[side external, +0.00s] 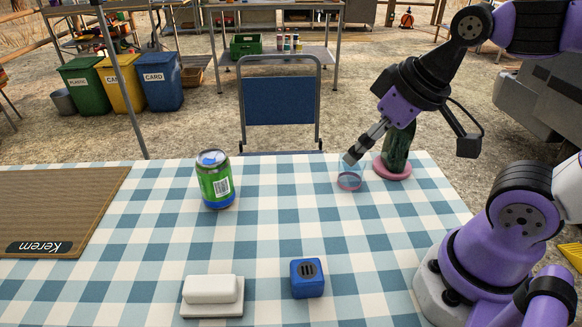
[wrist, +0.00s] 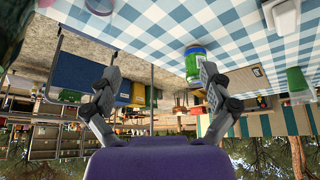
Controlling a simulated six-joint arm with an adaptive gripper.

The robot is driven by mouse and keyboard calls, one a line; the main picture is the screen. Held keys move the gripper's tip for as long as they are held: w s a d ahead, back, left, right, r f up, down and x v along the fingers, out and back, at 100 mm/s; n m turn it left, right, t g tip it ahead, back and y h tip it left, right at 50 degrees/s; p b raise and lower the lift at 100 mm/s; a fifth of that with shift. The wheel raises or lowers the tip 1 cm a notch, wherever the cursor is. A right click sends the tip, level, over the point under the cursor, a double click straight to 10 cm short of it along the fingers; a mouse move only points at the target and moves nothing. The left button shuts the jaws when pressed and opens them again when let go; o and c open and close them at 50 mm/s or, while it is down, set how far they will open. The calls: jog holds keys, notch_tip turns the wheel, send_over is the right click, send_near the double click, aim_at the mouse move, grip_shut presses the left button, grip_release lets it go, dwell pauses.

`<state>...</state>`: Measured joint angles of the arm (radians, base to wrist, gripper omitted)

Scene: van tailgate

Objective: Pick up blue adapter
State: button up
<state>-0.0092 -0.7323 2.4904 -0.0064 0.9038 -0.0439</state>
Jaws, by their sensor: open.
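The blue adapter (side external: 307,279) is a small blue block with dark slots on its upper face. It sits on the checked tablecloth near the front middle of the table, with nothing touching it. I cannot make it out in the wrist view.
A green can (side external: 214,180) stands left of centre; the wrist view also shows it (wrist: 195,62). A white block on a dish (side external: 211,296) lies left of the adapter. A dark green cactus-like object (side external: 397,150) and a clear pink-based cup (side external: 349,181) stand near my gripper. A brown mat (side external: 65,205) lies left.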

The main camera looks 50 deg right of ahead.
jog(key=w+a+f+n+g+y, duration=0.1)
jog(key=a+f+n+g, duration=0.3)
jog(key=n, duration=0.7)
jog(key=n+g, duration=0.2)
jog(key=n, duration=1.2)
send_near(307, 269)
jog(key=shift+w+d+f, duration=0.15)
jog(key=shift+w+d, duration=0.1)
jog(key=shift+d, duration=0.3)
jog(key=shift+s+a+f+n+g, duration=0.1)
jog(key=shift+a+f+n+g, duration=0.2)
jog(key=shift+n, duration=0.7)
jog(key=f, duration=0.4)
jog(key=shift+s+a+f, duration=0.3)
jog(key=f, duration=0.3)
jog(key=a+f, duration=0.1)
jog(key=f, duration=0.1)
jog(key=shift+s+f, duration=0.2)
jog(key=shift+f, duration=0.1)
jog(key=c, duration=1.3)
